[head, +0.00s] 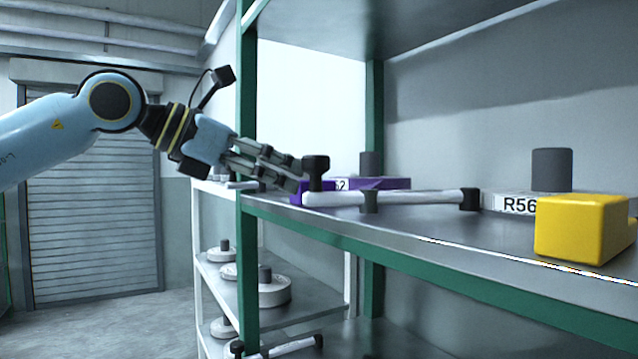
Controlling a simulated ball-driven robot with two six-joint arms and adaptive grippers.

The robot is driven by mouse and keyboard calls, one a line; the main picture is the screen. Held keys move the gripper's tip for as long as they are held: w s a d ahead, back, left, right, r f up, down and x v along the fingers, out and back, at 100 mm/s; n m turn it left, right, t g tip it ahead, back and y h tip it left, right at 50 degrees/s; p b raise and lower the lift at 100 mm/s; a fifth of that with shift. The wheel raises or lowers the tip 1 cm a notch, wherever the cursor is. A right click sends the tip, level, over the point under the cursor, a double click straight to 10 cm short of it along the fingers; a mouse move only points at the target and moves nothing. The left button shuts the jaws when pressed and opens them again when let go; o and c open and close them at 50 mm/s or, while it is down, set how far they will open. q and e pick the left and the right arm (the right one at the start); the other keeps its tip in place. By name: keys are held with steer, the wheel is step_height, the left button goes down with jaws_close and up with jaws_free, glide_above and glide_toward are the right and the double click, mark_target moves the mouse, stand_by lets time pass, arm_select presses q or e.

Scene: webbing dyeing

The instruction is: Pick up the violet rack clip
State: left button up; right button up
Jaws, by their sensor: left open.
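My left gripper (296,173) comes in from the left at the front left corner of the shelf. Its fingers are open and point right and slightly down. The violet rack clip (297,197) appears as a small violet piece right by the fingertips, at the left end of the shelf. The fingers and a white bar with black ends (400,198) hide most of it. I cannot tell whether the fingers touch it. My right gripper is not in view.
A violet roll (390,183) with a dark core and partly hidden label stands behind the bar. A white roll labelled R56 (515,204) and a yellow block (580,228) are on the right. A green post (247,100) rises beside the gripper. Lower shelves hold pale rolls (272,291).

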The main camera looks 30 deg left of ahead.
mark_target(328, 185)
arm_select(q)
steer(key=p+x, duration=0.2)
steer(key=x, duration=0.1)
steer(key=shift+w+r, duration=0.15)
steer(key=shift+w, duration=0.05)
steer(key=shift+w+d+f, duration=0.3)
steer(key=shift+w+f, duration=0.05)
steer(key=shift+w, duration=0.1)
steer(key=c, duration=1.2)
